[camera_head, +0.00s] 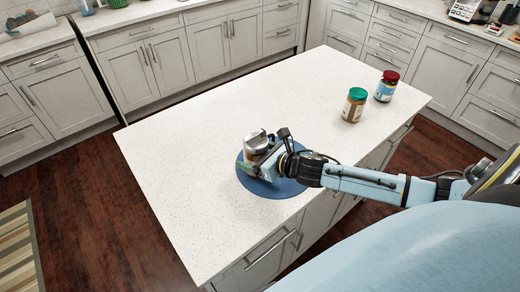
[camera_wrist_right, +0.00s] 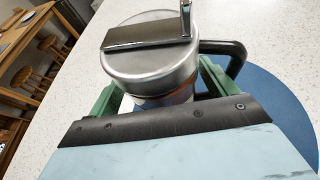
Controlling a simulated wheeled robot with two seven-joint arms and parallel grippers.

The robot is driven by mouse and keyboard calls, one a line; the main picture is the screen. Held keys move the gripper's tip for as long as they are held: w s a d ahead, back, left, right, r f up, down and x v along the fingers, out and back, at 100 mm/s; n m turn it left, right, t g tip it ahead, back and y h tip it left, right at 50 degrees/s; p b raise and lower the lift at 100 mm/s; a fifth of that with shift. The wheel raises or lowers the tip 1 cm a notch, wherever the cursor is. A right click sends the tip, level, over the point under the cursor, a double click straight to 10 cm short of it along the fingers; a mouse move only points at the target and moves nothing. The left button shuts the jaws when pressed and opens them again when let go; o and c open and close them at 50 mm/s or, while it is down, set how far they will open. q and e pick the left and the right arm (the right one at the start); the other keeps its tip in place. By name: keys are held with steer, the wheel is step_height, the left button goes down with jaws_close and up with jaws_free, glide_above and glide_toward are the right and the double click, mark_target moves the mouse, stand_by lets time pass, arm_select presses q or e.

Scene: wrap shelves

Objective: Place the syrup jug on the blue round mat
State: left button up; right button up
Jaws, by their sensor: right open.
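The syrup jug (camera_head: 256,141) has a silver metal lid and stands upright at the blue round mat (camera_head: 247,182) on the white island counter. In the right wrist view the jug (camera_wrist_right: 150,65) shows its lid, a dark flap on top and a black handle to the right. The mat (camera_wrist_right: 275,100) shows behind and right of it. My right gripper (camera_head: 262,160) is at the jug, with its green fingers (camera_wrist_right: 157,90) on either side of it, open. The jug's base is hidden, so I cannot tell whether it rests fully on the mat. My left gripper is not in view.
A green-lidded jar (camera_head: 354,105) and a red-lidded jar (camera_head: 386,86) stand at the right end of the island counter (camera_head: 190,140). The counter's left and far parts are clear. Cabinets (camera_head: 165,60) line the back, and a striped rug (camera_head: 18,250) lies on the floor.

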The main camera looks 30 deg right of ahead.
steer(key=v, duration=1.2)
